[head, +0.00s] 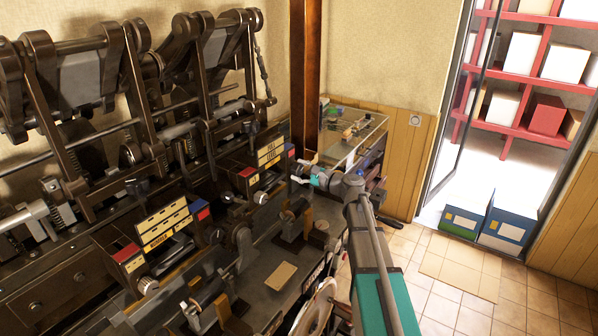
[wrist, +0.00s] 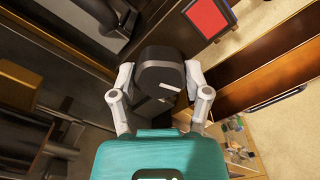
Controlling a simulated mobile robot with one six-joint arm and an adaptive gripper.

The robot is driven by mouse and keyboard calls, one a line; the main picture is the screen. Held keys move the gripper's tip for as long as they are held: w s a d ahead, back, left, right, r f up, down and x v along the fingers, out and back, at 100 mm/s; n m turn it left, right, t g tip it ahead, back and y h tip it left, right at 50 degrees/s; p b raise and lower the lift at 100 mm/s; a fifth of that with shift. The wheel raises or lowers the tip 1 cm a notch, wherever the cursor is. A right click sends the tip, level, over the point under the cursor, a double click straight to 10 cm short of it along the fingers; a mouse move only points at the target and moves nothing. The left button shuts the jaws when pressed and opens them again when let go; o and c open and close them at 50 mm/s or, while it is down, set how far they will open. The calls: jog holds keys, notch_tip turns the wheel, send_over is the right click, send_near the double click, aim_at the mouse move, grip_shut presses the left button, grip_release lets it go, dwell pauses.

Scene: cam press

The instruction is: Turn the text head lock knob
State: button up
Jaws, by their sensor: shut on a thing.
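My gripper (wrist: 160,82) has its two grey fingers on either side of a dark, rounded knob (wrist: 160,70), the text head lock knob as far as I can tell, and is shut on it. The knob's face has small light marks. In the head view my gripper (head: 303,172) reaches left to the right end of the dark cam press (head: 217,160). The knob cannot be made out there, being small and partly behind the gripper. How far the knob is turned cannot be told.
A red square panel (wrist: 218,14) sits above the gripper in the wrist view. Cream label blocks (head: 165,222) line the press. A glass-topped cabinet (head: 352,132) stands behind my arm. Boxes (head: 500,220) stand by the doorway. The tiled floor at right is mostly clear.

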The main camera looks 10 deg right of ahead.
jog(key=shift+n, duration=0.4)
jog(key=o, duration=1.1)
jog(key=shift+o, duration=0.2)
jog(key=shift+s+d, duration=0.1)
jog(key=v, duration=1.1)
jog(key=shift+s+d, duration=0.2)
jog(key=shift+s, duration=0.05)
